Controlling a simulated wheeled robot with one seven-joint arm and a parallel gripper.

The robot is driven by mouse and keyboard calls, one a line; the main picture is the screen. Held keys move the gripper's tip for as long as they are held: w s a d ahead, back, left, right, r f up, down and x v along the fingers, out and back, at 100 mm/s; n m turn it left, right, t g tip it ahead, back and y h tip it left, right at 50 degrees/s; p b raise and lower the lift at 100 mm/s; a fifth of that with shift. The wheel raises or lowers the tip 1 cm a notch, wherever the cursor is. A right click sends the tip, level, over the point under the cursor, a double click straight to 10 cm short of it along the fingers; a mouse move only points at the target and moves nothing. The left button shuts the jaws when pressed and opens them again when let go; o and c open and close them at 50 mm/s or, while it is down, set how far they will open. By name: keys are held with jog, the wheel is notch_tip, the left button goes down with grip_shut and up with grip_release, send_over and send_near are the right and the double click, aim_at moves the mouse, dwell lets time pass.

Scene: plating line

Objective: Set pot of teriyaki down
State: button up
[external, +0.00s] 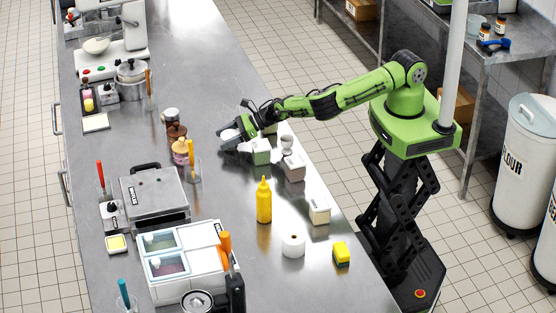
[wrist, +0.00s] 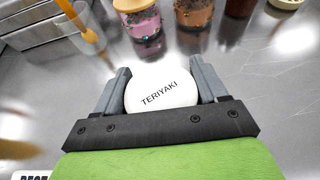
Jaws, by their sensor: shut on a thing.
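The pot of teriyaki shows in the wrist view as a round white lid (wrist: 162,90) marked TERIYAKI, between my two grey fingers. My gripper (wrist: 162,88) is shut on it. In the external view, my gripper (external: 229,140) is low over the steel counter (external: 225,215), near its middle, with the white lid (external: 230,134) between the fingers. The pot's body is hidden below the lid, so I cannot tell whether its base touches the counter.
A pink-brown jar with a tan lid (external: 181,150) and a brown jar (external: 176,131) stand just left of my gripper.

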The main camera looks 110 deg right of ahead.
jog(key=shift+f, duration=0.55)
jog(key=o, duration=1.1)
jog(key=shift+r, duration=0.1)
